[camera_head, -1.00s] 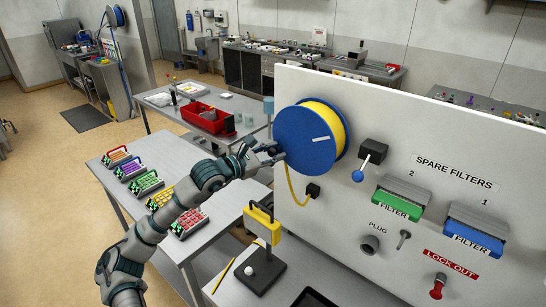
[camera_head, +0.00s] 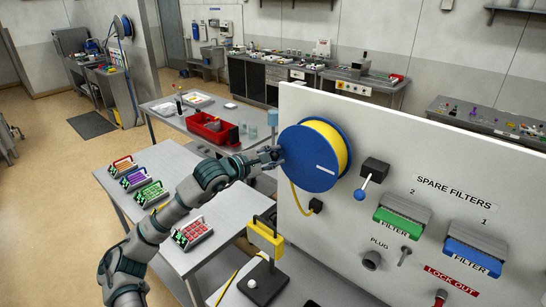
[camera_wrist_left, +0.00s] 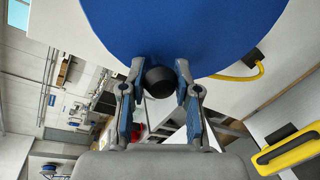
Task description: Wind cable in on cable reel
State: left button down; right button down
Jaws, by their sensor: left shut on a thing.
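The cable reel (camera_head: 308,160) is a blue disc with yellow cable wound behind it, mounted on the white panel. A white mark on its face slants down to the right. The yellow cable (camera_head: 301,200) runs from the reel down to a black socket (camera_head: 316,206) on the panel. My left gripper (camera_head: 273,156) is at the left edge of the disc. In the left wrist view its fingers (camera_wrist_left: 157,82) are shut on a dark round crank knob (camera_wrist_left: 158,80) at the rim of the blue disc. My right gripper is in neither view.
A black lever with a blue ball (camera_head: 360,194) is right of the reel. Green (camera_head: 402,214) and blue (camera_head: 472,256) filters are further right. Keypads lie on the grey table (camera_head: 225,212).

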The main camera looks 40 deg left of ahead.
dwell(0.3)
pick_arm(q)
jog(key=c, duration=0.8)
grip_release()
jog(key=shift+s, duration=0.1)
jog(key=shift+s+a, duration=0.15)
jog(key=shift+s, duration=0.05)
jog(key=v, duration=1.1)
jog(key=shift+s, duration=0.1)
